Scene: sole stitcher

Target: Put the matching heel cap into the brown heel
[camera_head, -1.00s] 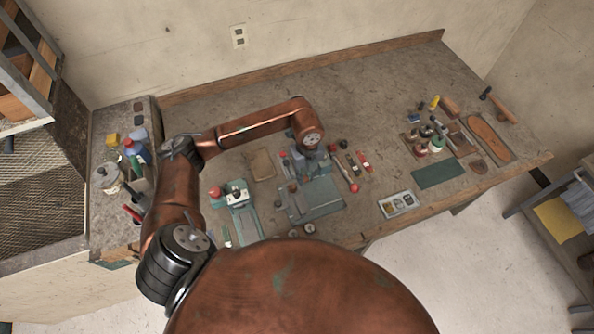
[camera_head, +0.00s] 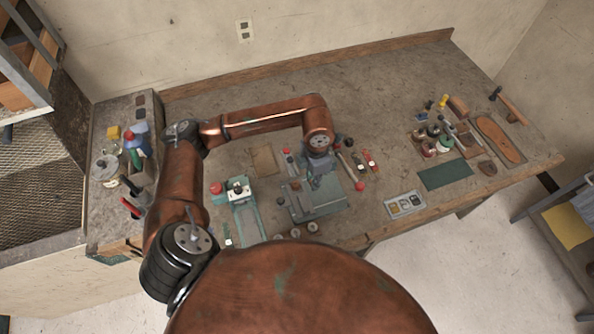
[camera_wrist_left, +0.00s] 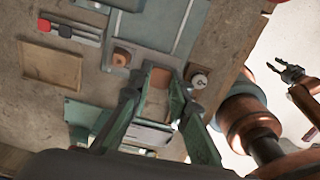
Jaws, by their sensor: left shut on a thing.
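My left gripper (camera_wrist_left: 158,100) has its green-edged fingers closed around a small brownish piece (camera_wrist_left: 160,78); I cannot tell for certain whether it is the heel cap. In the head view this gripper (camera_head: 316,172) hangs over the grey-green plate (camera_head: 325,202), mostly hidden by its own wrist. A round brown piece, perhaps the brown heel (camera_wrist_left: 122,57), sits beside the fingertips in the wrist view. A pale disc with a dark centre (camera_wrist_left: 199,80) lies on their other side. My right gripper (camera_wrist_left: 290,72) appears open and empty at the right of the wrist view.
Several small round pieces (camera_head: 295,233) line the bench's front edge. A teal machine (camera_head: 246,218) stands left of the plate. A compartment tray (camera_head: 404,205) and green mat (camera_head: 446,174) lie to the right. Red-handled tools (camera_head: 369,160) lie behind. The back of the bench is clear.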

